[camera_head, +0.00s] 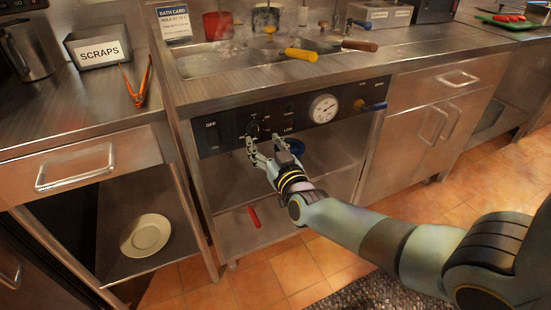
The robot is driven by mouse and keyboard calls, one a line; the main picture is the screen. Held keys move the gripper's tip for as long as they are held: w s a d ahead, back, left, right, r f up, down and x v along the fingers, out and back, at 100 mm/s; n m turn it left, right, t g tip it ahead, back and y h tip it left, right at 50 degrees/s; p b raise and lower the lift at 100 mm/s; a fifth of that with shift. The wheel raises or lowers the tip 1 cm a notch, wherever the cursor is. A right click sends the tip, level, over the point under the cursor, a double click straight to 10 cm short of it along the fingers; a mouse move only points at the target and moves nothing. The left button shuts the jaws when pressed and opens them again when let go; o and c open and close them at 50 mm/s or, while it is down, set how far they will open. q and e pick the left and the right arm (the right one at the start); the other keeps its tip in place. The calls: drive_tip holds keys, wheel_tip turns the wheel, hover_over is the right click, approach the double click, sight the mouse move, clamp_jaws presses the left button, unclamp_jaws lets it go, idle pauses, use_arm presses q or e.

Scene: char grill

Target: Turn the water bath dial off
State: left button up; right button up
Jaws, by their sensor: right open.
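The water bath (230,66) is sunk in the steel counter, with steam over it. Its black control panel (350,100) runs along the front below the counter edge. A dark dial (254,130) sits on the left part of this panel, with small white markings near it. My right gripper (264,139) is open at the panel, with its fingers just below and around the dial. I cannot tell whether the fingers touch the dial, and its pointer is too small to read. My left gripper is not in view.
A round gauge (323,108) and a blue-handled valve (375,106) are on the panel to the right. Yellow (301,55) and brown (360,45) handles stick out over the bath's front edge. A scraps bin (99,47) and orange tongs (138,84) are on the left counter.

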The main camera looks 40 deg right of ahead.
drive_tip(key=v, duration=0.8)
drive_tip(key=shift+s, duration=0.2)
drive_tip(key=shift+a, duration=0.1)
